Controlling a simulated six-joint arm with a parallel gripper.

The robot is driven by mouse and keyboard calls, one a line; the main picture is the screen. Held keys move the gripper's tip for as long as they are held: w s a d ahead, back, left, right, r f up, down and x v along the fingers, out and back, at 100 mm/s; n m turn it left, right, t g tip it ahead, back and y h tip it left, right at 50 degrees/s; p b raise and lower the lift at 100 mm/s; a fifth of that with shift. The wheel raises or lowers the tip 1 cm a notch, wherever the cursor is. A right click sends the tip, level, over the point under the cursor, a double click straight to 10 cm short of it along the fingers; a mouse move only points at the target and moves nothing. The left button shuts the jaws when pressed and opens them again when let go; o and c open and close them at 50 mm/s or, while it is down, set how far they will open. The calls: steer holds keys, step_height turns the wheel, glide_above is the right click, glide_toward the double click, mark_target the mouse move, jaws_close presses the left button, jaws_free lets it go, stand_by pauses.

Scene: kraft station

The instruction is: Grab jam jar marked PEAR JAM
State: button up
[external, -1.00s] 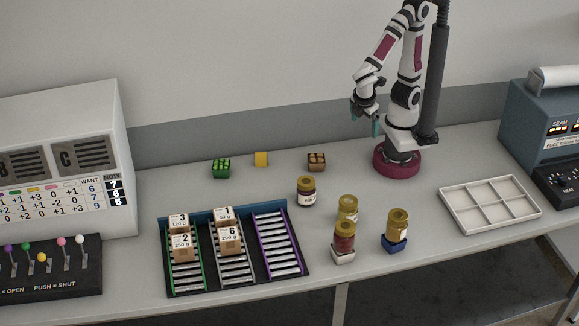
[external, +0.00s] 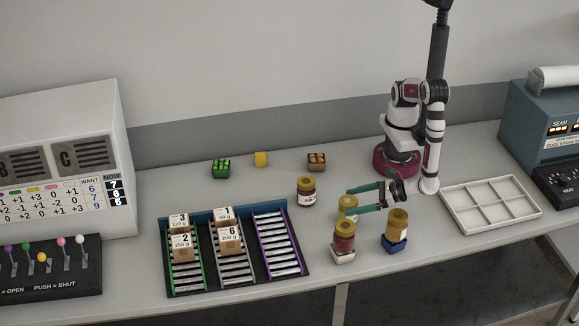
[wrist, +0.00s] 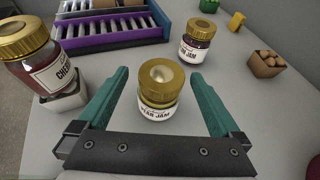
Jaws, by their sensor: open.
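The PEAR JAM jar (wrist: 159,90), pale with a gold lid, stands upright on the table. In the wrist view it is between the two teal fingers of my gripper (wrist: 160,100), with a gap on each side.
A red jar (external: 344,237) marked CHER... stands on a white block close by. An amber jar (external: 396,226) stands on a blue block (external: 394,245). A dark jar (external: 306,191) stands behind to the left. The roller rack (external: 303,270) and white tray (external: 446,207) lie farther out.

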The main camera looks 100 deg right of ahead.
steer(key=x, duration=0.5)
steer(key=shift+d+r, duration=0.1)
steer(key=shift+d, duration=0.05)
jaws_close()
